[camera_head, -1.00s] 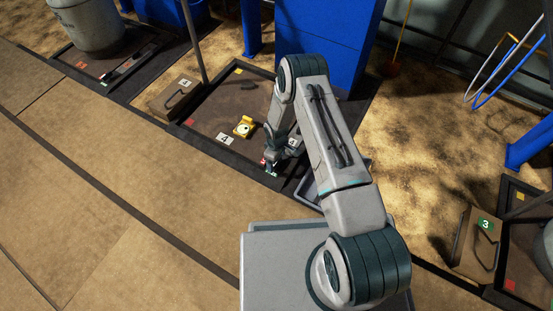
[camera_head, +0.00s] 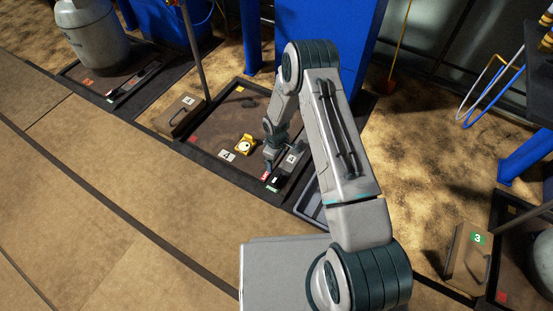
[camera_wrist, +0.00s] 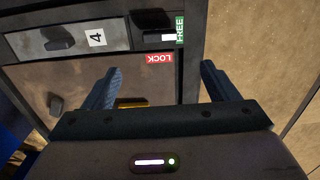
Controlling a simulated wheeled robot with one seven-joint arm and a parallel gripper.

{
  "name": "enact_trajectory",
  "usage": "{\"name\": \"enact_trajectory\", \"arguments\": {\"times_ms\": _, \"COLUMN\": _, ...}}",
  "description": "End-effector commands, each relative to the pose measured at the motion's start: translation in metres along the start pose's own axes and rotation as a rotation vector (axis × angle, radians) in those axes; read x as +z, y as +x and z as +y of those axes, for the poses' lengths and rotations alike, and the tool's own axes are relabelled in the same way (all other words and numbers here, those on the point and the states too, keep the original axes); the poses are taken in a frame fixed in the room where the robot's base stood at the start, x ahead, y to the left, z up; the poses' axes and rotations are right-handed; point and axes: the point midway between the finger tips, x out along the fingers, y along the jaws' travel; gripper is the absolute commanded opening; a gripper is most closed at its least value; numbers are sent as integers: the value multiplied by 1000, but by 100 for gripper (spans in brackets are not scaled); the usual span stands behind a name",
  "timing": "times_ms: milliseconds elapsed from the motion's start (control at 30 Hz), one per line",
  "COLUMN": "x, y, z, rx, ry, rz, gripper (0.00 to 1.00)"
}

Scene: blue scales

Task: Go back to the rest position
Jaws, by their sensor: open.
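My gripper (camera_head: 269,160) hangs low over the front right corner of the brown scale platform (camera_head: 220,122) at the blue scale. In the wrist view my gripper (camera_wrist: 160,82) is open, with its two blue fingers apart and nothing held between them. Ahead of the fingers are a red LOCK label (camera_wrist: 158,58) and a green FREE label (camera_wrist: 179,31) beside a black slot with a small white piece. In the wrist view a grey panel marked 4 (camera_wrist: 66,44) lies to the left of these labels. Whether a finger touches anything cannot be told.
A yellow object (camera_head: 244,145) with a round face lies on the platform. A brown case (camera_head: 179,116) with a handle stands at its left, by a post. A blue column (camera_head: 330,45) rises behind my arm. Floor (camera_head: 110,185) at the left front is clear.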

Motion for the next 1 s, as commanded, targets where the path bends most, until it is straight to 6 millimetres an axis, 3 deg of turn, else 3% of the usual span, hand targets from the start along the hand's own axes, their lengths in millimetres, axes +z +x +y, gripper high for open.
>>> {"name": "enact_trajectory", "arguments": {"times_ms": 333, "x": 0, "y": 0, "z": 0, "rx": 0, "ry": 0, "rz": 0, "gripper": 81}}
{"name": "enact_trajectory", "arguments": {"times_ms": 467, "x": 0, "y": -23, "z": 4, "rx": 8, "ry": 15, "rz": 2, "gripper": 81}}
{"name": "enact_trajectory", "arguments": {"times_ms": 567, "x": 1, "y": -70, "z": 13, "rx": 25, "ry": 48, "rz": 5, "gripper": 81}}
{"name": "enact_trajectory", "arguments": {"times_ms": 767, "x": 15, "y": -201, "z": 26, "rx": 65, "ry": 164, "rz": 11, "gripper": 81}}
{"name": "enact_trajectory", "arguments": {"times_ms": 1000, "x": 43, "y": -351, "z": 25, "rx": 106, "ry": 317, "rz": 26, "gripper": 81}}
